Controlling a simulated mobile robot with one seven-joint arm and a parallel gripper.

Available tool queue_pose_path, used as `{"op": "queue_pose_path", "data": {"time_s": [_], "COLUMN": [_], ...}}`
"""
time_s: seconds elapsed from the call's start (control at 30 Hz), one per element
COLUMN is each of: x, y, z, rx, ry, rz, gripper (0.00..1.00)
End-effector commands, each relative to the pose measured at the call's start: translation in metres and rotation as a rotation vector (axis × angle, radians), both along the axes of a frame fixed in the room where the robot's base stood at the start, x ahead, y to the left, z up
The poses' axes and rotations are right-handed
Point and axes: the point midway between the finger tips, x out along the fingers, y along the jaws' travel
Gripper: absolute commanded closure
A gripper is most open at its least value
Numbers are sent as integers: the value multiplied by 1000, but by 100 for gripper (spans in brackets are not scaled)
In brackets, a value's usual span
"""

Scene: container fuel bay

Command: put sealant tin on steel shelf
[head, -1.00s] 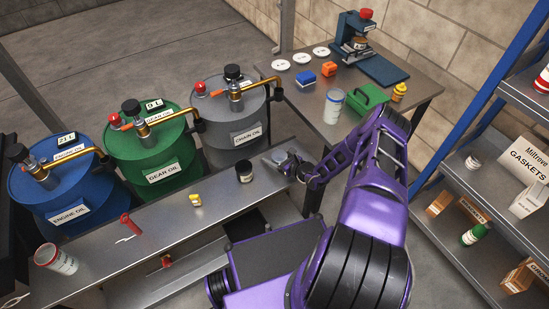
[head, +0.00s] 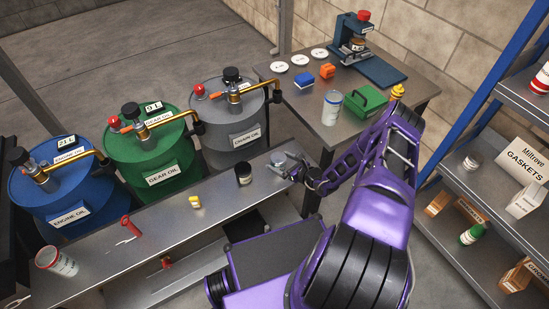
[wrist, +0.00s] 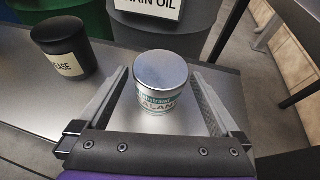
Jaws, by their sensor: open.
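The sealant tin (wrist: 162,82), a silver-lidded can with a partly readable label, stands upright on the metal bench. In the wrist view it is between the two jaws of my gripper (wrist: 163,100), with a gap to each jaw. My gripper is open and low at the bench. In the head view my gripper (head: 290,164) is at the bench's right end, and the tin (head: 279,157) is small and partly hidden there. The steel shelf (head: 452,178) is the blue-posted rack at the right, holding boxes, a green bottle and a small tin.
A black jar (wrist: 62,47) stands left of the tin on the bench (head: 150,235); it also shows in the head view (head: 243,174). Blue, green and grey oil drums (head: 232,120) stand behind. A worktable (head: 300,100) with a green box is beyond. Floor shows between bench and rack.

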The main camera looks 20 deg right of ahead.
Motion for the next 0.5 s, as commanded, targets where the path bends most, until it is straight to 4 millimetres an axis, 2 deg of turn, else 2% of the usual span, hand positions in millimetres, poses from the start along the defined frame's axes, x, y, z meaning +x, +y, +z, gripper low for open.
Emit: {"op": "queue_pose_path", "data": {"time_s": [0.03, 0.2, 0.33, 0.5], "x": [-11, -40, -56, -65], "y": [-5, -17, -23, -26], "z": [6, 19, 25, 29], "rx": [0, 0, 0, -1], "ry": [2, 2, 1, 1], "rz": [-3, -3, -1, -1], "gripper": [0, 0, 0, 0]}}
